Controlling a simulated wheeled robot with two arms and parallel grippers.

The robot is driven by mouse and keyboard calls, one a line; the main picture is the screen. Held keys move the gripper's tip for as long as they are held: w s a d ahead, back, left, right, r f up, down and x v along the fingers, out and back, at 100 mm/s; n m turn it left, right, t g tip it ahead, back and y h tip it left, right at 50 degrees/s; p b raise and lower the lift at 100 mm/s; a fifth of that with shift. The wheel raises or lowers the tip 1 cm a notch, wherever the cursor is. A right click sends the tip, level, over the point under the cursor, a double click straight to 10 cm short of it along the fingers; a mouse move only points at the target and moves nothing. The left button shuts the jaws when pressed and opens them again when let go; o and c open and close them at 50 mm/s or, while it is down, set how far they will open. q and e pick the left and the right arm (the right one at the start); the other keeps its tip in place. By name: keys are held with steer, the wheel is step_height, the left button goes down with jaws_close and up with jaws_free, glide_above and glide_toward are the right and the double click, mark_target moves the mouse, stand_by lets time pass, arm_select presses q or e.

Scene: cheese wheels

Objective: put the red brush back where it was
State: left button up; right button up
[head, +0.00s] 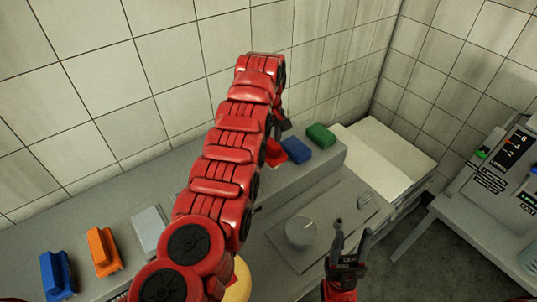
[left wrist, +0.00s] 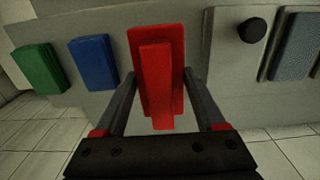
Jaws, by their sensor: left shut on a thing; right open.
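The red brush (left wrist: 157,60) is between the fingers of my left gripper (left wrist: 158,85), which is shut on its handle. In the left wrist view its flat base lies against or close to the grey ledge; I cannot tell whether it touches. In the head view, part of the red brush (head: 274,153) shows beside my left arm, which hides much of it. A blue brush (head: 297,149) and a green brush (head: 320,135) sit in line beside it on the ledge. My right gripper (head: 351,240) is open and empty, above the grey plate's near edge.
Blue (head: 57,275), orange (head: 104,251) and grey (head: 150,230) blocks stand on the ledge at left. A grey plate with a round knob (head: 301,232) lies in the middle. A white stack (head: 390,155) is to the right. A yellow thing (head: 239,281) is partly hidden by my arm.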

mark_target(268, 155)
arm_select(q)
step_height(268, 155, down, 5)
steer(key=shift+r+p, duration=0.1)
steer(key=shift+p, duration=0.9)
steer(key=shift+w+f, duration=0.1)
steer(key=shift+f, duration=0.25)
steer(key=shift+f, duration=0.2)
